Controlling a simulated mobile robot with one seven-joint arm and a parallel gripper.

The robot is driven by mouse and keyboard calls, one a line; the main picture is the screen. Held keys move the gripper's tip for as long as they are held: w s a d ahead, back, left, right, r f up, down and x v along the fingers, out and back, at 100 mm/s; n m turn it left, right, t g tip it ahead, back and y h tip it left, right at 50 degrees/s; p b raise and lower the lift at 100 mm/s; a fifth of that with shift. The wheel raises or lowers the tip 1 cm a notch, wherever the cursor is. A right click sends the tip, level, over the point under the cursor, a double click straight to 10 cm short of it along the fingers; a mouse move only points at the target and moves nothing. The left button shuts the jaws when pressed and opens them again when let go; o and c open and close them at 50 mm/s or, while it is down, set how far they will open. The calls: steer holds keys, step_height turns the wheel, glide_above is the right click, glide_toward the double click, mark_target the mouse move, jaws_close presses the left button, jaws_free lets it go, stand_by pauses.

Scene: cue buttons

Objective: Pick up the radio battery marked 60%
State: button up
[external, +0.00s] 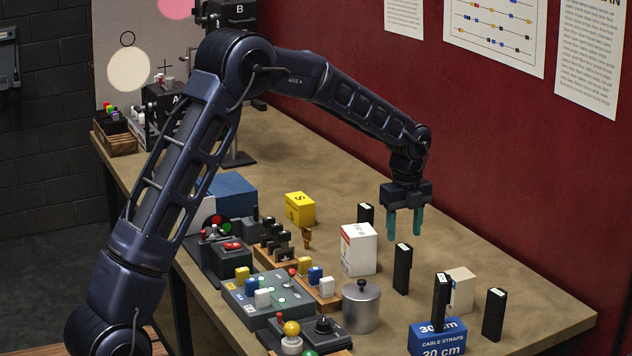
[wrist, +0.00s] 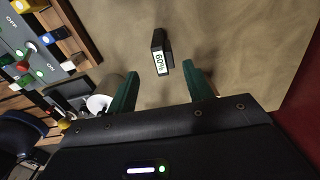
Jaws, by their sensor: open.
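The battery marked 60% (wrist: 159,51) is a dark upright block with a white label in the wrist view. It stands just beyond the fingertips, roughly centred between them and apart from both. My gripper (wrist: 160,92) is open and empty, with two green fingers. In the external view my gripper (external: 405,228) hangs above the table. Dark upright batteries stand there behind the white box (external: 365,213), below the gripper (external: 402,270), by the blue box (external: 441,297) and at the right (external: 494,316). Their marks are too small to read, so I cannot tell which is the 60% one.
A white box (external: 359,252), a metal pot (external: 361,312), a blue cable-strap box (external: 436,340) and a beige box (external: 461,290) stand near the batteries. A button panel (external: 247,309) lies left. The red wall (external: 500,130) bounds the table's right side.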

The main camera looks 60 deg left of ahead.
mark_target(406, 246)
steer(key=shift+w+f, duration=0.15)
steer(key=shift+f, duration=1.35)
steer(key=shift+w+f, duration=0.15)
steer(key=shift+f, duration=1.35)
jaws_close()
